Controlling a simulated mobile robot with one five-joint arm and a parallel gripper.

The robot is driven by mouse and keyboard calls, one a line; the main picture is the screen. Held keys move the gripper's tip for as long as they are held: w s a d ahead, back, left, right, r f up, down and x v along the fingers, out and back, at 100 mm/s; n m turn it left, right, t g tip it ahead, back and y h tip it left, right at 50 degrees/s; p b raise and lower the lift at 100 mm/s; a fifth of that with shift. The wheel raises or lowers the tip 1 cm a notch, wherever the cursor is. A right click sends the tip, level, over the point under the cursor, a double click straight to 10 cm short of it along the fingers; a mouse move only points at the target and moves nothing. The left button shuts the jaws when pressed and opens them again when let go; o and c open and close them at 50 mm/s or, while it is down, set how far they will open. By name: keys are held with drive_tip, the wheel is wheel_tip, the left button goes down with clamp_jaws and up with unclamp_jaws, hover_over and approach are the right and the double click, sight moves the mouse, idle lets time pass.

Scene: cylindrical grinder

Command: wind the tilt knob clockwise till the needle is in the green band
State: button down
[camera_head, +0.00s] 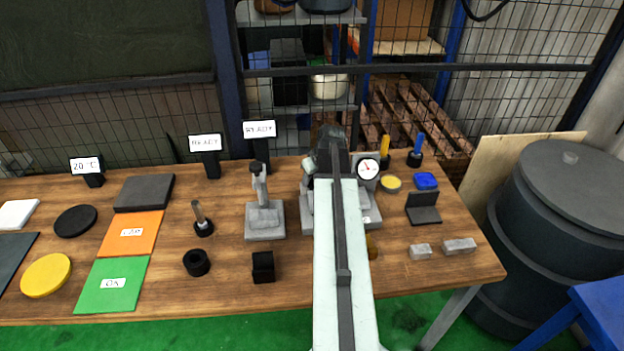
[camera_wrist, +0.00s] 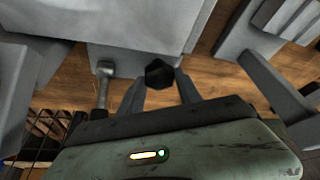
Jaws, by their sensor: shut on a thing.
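The grey grinder (camera_head: 308,212) stands on the wooden bench, mostly hidden behind my arm in the head view. Its round white dial (camera_head: 368,169) shows at the right of my arm. A thin reddish needle is visible on it, but the green band is too small to make out. In the wrist view the black, faceted tilt knob (camera_wrist: 160,72) sticks out from the grey machine body. My gripper (camera_wrist: 161,82) has one finger on each side of the knob and is shut on it. In the head view my arm hides the knob and the fingers.
A grey stand (camera_head: 265,222) is close to the left of the grinder. Yellow-handled (camera_head: 384,148) and blue-handled (camera_head: 418,150) tools stand behind right, near a dark angled block (camera_head: 423,208). Grey blocks (camera_head: 459,245) lie front right. In the wrist view a metal rod (camera_wrist: 104,85) is left of my fingers.

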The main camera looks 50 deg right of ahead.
drive_tip(key=c, duration=2.2)
unclamp_jaws()
drive_tip(key=m+h, duration=0.1)
drive_tip(key=m, duration=0.3)
drive_tip(key=shift+a+h, duration=0.1)
drive_tip(key=shift+h, duration=0.2)
drive_tip(key=c, duration=2.2)
unclamp_jaws()
drive_tip(key=c, duration=0.8)
unclamp_jaws()
drive_tip(key=shift+g, duration=0.3)
drive_tip(key=shift+r, duration=0.1)
drive_tip(key=p+v, duration=0.7)
drive_tip(key=shift+s+r, duration=0.2)
drive_tip(key=shift+r, duration=0.05)
